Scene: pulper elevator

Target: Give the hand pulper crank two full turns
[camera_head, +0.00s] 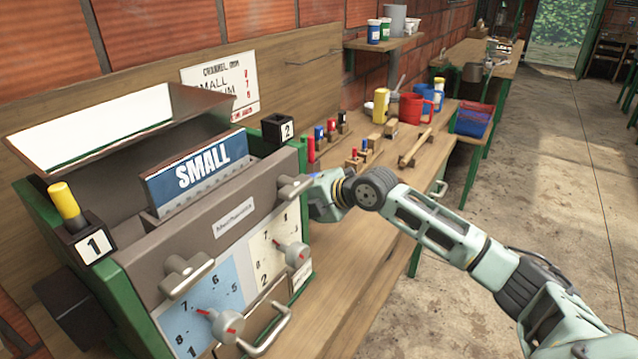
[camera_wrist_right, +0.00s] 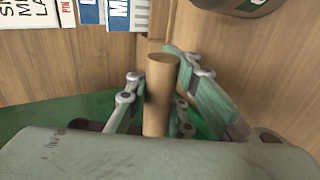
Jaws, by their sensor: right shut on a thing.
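The hand pulper (camera_head: 130,215) is the large box at the left of the head view, with green sides, a grey front, a blue "SMALL" sign and numbered dials. In the right wrist view, a wooden cylindrical handle (camera_wrist_right: 161,80), apparently the crank's grip, stands between the fingers of my right gripper (camera_wrist_right: 160,105). The gripper is shut on it. In the head view, my right arm reaches to the pulper's right side. The fingers and the handle are hidden there behind the pulper body. The rest of the crank is not seen. My left gripper is not in view.
The wooden bench (camera_head: 365,250) runs along the brick wall. Behind my wrist stand small colored pegs, a yellow cup (camera_head: 381,105), a red mug (camera_head: 412,108) and a blue and red bin (camera_head: 474,120). The concrete floor (camera_head: 545,180) at the right is open.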

